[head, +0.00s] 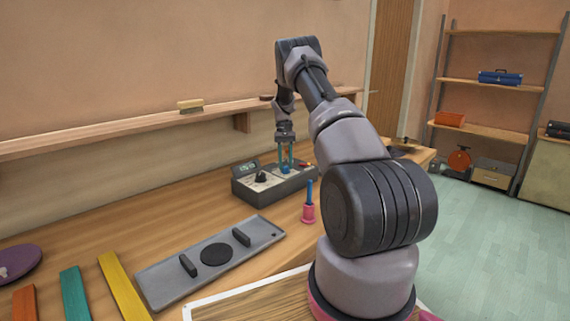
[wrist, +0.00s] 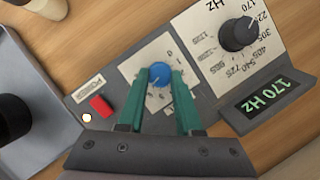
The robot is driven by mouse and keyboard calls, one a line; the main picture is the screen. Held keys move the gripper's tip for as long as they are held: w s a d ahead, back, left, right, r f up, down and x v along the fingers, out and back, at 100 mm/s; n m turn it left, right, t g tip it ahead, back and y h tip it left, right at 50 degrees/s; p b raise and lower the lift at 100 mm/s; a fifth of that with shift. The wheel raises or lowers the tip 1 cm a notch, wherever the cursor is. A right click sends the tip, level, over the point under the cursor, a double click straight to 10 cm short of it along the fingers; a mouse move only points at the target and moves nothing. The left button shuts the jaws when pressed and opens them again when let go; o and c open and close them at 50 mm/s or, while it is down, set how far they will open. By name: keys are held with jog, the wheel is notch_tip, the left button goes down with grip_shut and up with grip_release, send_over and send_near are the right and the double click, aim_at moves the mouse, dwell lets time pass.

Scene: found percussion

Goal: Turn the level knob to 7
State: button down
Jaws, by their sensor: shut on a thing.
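The level knob is a small blue knob (wrist: 158,74) on a white dial plate on the grey control box (head: 246,189). In the wrist view my gripper (wrist: 160,80) has its two teal fingers on either side of this knob, shut on it. In the head view my gripper (head: 286,163) points straight down onto the right part of the box. The dial's figures are small and partly covered by the fingers, so I cannot tell which number the knob points to.
A black frequency knob (wrist: 238,33) and a display (wrist: 266,99) reading 170 Hz share the box with a red switch (wrist: 101,105) and a lit lamp (wrist: 87,118).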

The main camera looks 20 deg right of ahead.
jog(key=shift+s+d+m+y, duration=0.1)
jog(key=shift+m+y, duration=0.3)
jog(key=shift+m, duration=0.7)
jog(key=shift+t, duration=0.3)
jog(key=c, duration=0.6)
grip_release()
jog(key=shift+r, duration=0.1)
jog(key=v, duration=1)
jog(key=shift+r, duration=0.25)
jog(key=shift+d, duration=0.1)
